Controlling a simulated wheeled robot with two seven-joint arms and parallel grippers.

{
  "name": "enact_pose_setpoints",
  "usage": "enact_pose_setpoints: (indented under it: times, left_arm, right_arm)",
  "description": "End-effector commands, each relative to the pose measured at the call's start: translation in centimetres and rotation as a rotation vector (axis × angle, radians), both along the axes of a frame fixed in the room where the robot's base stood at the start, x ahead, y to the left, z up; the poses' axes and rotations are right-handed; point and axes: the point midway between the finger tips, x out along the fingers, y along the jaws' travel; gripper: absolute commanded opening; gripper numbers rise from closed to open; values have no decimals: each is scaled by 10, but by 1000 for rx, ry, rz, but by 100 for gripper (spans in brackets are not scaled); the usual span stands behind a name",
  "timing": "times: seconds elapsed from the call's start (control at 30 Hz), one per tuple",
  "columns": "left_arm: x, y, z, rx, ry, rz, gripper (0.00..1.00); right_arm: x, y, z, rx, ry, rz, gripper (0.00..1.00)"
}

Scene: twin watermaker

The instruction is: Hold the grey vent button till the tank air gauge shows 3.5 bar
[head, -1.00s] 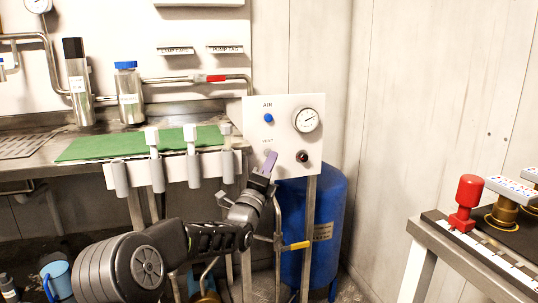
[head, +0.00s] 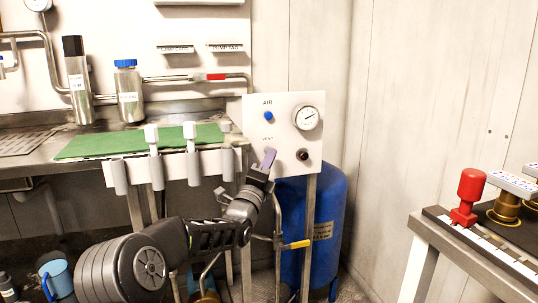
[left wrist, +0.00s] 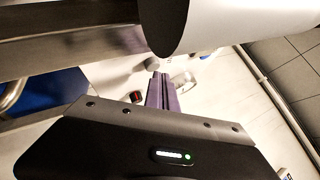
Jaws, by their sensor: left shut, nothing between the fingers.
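The white air panel (head: 284,105) carries a round gauge (head: 306,118) at upper right. The gauge's needle points to the upper right; its figures are too small to read. A blue button (head: 268,117) sits under the AIR label. My left gripper (head: 270,155) is shut, its purple fingers at the panel just below the VENT label. They cover the spot where the grey vent button would be, and I cannot tell whether they press it. In the left wrist view the shut fingers (left wrist: 158,88) point at the white panel. My right gripper is not in view.
A dark round fitting (head: 302,155) is right of the fingers. A blue tank (head: 325,215) and a yellow-handled valve (head: 297,245) are below. A steel counter with a green mat (head: 110,146) is left. A bench with a red-knobbed part (head: 469,190) is right.

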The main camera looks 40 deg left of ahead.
Motion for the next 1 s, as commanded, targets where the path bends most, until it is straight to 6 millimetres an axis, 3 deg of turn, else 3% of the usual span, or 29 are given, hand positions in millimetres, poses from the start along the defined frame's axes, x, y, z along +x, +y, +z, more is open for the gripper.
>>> enact_pose_setpoints:
  times: [1.0]
  left_arm:
    - [5, 6, 0, 0, -1, -1, 0]
  right_arm:
    - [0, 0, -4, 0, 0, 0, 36]
